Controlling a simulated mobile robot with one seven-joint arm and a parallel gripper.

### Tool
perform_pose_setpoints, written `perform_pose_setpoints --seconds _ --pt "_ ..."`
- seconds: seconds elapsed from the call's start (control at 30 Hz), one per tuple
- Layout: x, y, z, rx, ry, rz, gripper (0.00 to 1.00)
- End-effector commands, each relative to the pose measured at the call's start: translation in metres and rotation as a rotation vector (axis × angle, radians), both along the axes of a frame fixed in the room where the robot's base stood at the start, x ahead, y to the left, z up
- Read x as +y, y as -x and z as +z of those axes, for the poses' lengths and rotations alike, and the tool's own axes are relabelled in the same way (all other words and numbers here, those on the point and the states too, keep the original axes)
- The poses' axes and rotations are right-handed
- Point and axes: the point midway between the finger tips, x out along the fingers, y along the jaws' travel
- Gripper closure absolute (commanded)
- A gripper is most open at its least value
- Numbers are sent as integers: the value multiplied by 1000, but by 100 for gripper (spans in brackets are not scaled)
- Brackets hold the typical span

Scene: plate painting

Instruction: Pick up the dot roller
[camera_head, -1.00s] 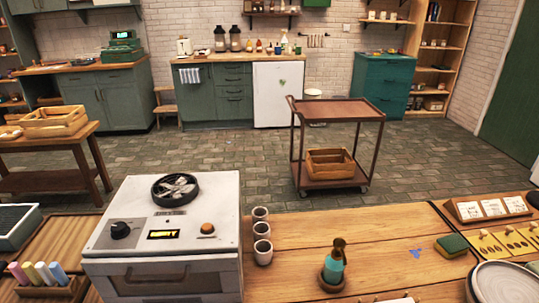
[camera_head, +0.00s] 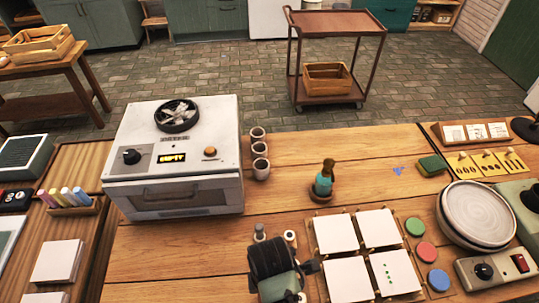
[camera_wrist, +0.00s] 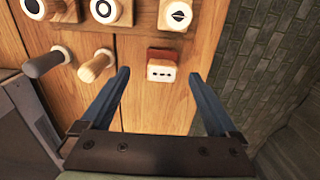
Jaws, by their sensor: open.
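A small white roller with a row of dark dots (camera_wrist: 161,72) and a reddish-brown part behind it is near the middle of the wrist view, on or just above a wooden surface. I take it as the dot roller. My gripper (camera_wrist: 160,74) is open, with one blue-grey finger on each side of the roller in the picture. The fingers appear apart from it, and nothing is held. How far the roller lies beyond the fingertips is hard to tell. I cannot make out the roller in the head view; my dark wrist (camera_head: 272,262) may hide it.
Wooden stamps with dark symbols (camera_wrist: 109,10) line the top of the wrist view. A dark peg (camera_wrist: 45,62) and a pale peg (camera_wrist: 96,66) stand left of the roller.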

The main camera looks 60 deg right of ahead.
Motion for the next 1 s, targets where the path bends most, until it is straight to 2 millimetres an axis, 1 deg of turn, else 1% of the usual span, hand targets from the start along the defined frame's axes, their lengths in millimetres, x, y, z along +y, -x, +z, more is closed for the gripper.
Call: perform_pose_setpoints --seconds 0.17,0.3,0.4,0.5,0.67,0.7,0.87,1.0 --pt "2 1 -16 2 -1 -1 5" --pt "3 2 -39 1 -2 -1 5" --pt "3 2 -49 1 -1 -1 5" --pt "2 1 -53 -1 2 0 5" --pt "2 1 -53 -1 2 0 5" --pt "2 1 -53 -1 2 0 7" --pt "2 1 -53 -1 2 0 36" --pt "2 1 -53 -1 2 0 61"
